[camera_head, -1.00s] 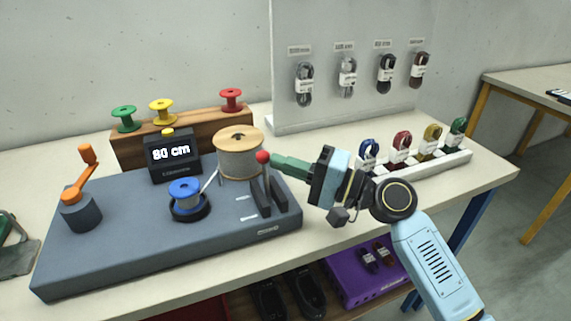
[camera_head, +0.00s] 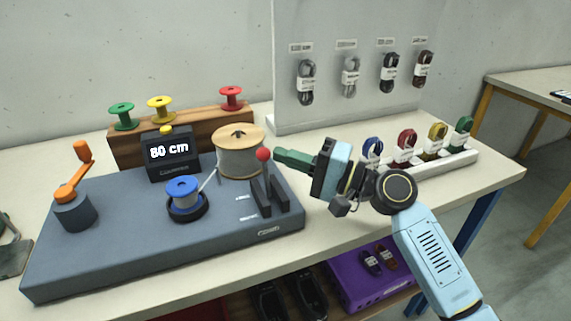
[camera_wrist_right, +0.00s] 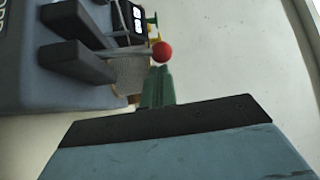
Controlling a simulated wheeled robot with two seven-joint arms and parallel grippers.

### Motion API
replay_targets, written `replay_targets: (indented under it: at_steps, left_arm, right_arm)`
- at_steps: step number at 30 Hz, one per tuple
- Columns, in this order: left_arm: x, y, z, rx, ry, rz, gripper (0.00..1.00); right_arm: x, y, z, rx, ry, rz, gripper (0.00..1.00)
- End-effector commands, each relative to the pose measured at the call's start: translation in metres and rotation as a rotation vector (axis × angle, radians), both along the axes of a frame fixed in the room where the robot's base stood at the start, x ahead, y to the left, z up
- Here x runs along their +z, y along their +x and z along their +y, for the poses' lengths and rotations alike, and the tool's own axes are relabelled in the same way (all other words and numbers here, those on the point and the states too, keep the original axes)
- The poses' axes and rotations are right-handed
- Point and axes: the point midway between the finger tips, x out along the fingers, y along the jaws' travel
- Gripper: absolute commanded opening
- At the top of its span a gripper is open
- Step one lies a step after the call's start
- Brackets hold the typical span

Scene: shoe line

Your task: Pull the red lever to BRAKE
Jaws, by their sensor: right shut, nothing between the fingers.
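The red lever (camera_head: 263,157) has a round red knob and stands upright in a dark slotted bracket (camera_head: 270,196) at the right end of the grey winding machine (camera_head: 110,225). My right gripper (camera_head: 278,154) is shut and empty, its green fingertips just to the right of the knob with a small gap in the head view. In the right wrist view the red knob (camera_wrist_right: 162,52) shows just beyond the shut green fingers (camera_wrist_right: 157,85). Whether they touch is hard to tell. The small labels beside the lever are too small to read. My left gripper is not clearly in view.
A large spool (camera_head: 239,155) of grey cord stands close behind the lever. A blue spool (camera_head: 183,196), an orange crank (camera_head: 72,185) and a display (camera_head: 170,153) reading 80 cm are further left. A white rack (camera_head: 455,163) of bundled laces lies to the right.

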Motion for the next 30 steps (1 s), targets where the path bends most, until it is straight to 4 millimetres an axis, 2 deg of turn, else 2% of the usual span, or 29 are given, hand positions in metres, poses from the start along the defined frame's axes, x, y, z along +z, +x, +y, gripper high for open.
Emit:
replay_targets:
  at_steps: [4,9,16,21,30]
  left_arm:
    - [0.016,0.008,-0.012,-0.001,-0.014,-0.013,0.45]
    - [0.005,0.001,-0.002,0.0,-0.001,0.001,0.45]
    - [-0.004,-0.003,0.004,0.0,0.005,0.004,0.45]
    - [-0.006,-0.004,0.005,0.001,0.006,0.005,0.45]
    - [-0.007,-0.004,0.005,0.001,0.006,0.004,0.45]
  right_arm:
    - [-0.005,0.008,-0.007,-0.006,0.0,0.0,0.0]
    - [0.009,-0.011,-0.047,-0.007,-0.002,0.001,0.0]
    - [0.018,-0.026,-0.081,-0.005,0.0,0.002,0.0]
    - [0.021,-0.031,-0.091,-0.003,0.001,0.001,0.0]
    - [0.021,-0.032,-0.093,-0.004,0.001,0.001,0.0]
